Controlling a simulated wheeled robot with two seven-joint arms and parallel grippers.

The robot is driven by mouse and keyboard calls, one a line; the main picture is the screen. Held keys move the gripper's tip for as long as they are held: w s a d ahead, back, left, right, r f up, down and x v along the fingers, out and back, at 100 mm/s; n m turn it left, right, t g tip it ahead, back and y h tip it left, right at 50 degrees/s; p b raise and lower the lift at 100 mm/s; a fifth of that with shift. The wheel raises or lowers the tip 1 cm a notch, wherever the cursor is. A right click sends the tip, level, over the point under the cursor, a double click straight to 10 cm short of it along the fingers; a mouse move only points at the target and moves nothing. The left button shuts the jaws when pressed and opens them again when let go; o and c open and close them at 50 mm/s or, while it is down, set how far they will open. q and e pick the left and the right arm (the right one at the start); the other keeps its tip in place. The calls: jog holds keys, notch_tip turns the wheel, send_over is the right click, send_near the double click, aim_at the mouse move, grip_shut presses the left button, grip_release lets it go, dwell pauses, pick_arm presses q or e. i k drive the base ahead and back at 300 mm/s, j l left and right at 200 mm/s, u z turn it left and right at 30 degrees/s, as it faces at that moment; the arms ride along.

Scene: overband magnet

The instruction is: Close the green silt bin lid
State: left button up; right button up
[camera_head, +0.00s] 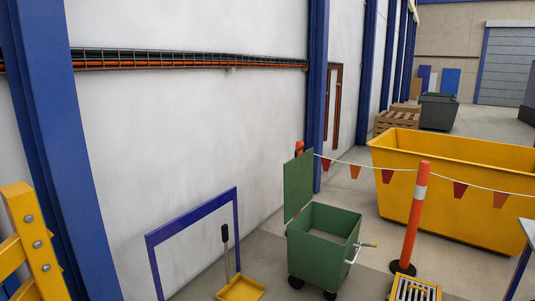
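The green silt bin (326,246) stands on the floor right of centre, on dark wheels, with a pale push handle on its right side. Its green lid (298,184) is open and stands upright along the bin's left edge, near the wall. The bin's open top shows a pale grey inside; I cannot tell what it holds. Neither of my grippers shows in the head view.
An orange post (414,215) with bunting stands right of the bin, before a large yellow skip (455,190). A yellow dustpan (240,288) and blue frame (192,226) are to the left. A yellow grate (414,289) lies front right. A yellow bolted post (33,245) is at left.

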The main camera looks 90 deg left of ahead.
aim_at(298, 172)
jog(key=u, duration=2.35)
jog(key=i+u, duration=0.1)
jog(key=u, duration=0.15)
